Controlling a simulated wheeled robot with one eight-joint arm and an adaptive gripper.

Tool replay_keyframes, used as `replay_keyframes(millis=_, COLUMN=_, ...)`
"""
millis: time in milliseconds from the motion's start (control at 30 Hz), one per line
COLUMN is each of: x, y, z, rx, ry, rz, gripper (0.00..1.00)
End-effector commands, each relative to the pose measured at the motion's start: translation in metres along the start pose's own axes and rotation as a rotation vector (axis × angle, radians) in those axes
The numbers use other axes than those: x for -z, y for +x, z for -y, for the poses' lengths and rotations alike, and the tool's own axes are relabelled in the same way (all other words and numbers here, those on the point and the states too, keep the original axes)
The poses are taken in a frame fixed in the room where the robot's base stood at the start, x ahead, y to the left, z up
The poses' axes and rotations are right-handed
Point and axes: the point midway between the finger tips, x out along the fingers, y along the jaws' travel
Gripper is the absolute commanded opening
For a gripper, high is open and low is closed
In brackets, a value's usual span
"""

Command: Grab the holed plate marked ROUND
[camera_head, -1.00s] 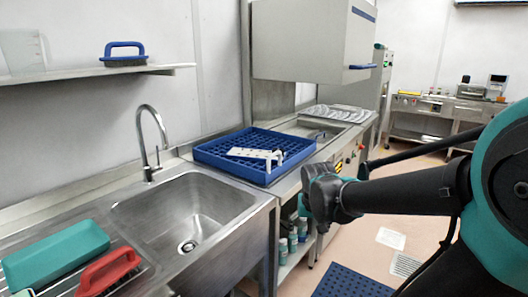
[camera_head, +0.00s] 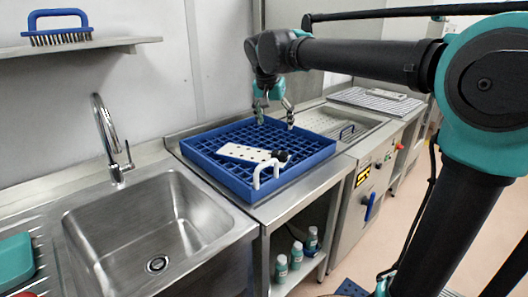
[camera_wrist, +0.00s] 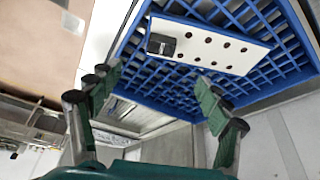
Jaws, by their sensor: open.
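I cannot read any ROUND marking. My gripper (camera_head: 275,121) is above the far part of the rack, beyond the plate. In the wrist view my gripper (camera_wrist: 162,95) is open and empty, its fingers apart and clear of the plate.
The blue rack (camera_head: 213,174) stands on the steel counter beside the sink (camera_head: 150,225). Right of it are a drainboard (camera_head: 322,122) and a perforated tray (camera_head: 372,101) bearing a pale bar (camera_head: 389,94). A blue-handled brush (camera_head: 60,28) is on the shelf. Bottles (camera_head: 297,252) stand below.

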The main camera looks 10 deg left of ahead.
Motion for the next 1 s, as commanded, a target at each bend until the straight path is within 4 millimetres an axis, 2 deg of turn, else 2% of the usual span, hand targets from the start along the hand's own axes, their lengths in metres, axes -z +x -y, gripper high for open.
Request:
replay_keyframes(millis=67, x=0.000, y=0.000, z=0.003, rx=0.000, ry=0.002, rz=-0.001, gripper=0.78)
replay_keyframes(millis=167, x=0.001, y=0.011, z=0.003, rx=-0.001, ry=0.004, rz=-0.001, gripper=0.78)
replay_keyframes(millis=633, x=0.001, y=0.101, z=0.003, rx=0.000, ry=0.003, rz=-0.001, gripper=0.78)
replay_keyframes(millis=1000, x=0.003, y=0.132, z=0.004, rx=0.000, ry=0.003, rz=-0.001, gripper=0.78)
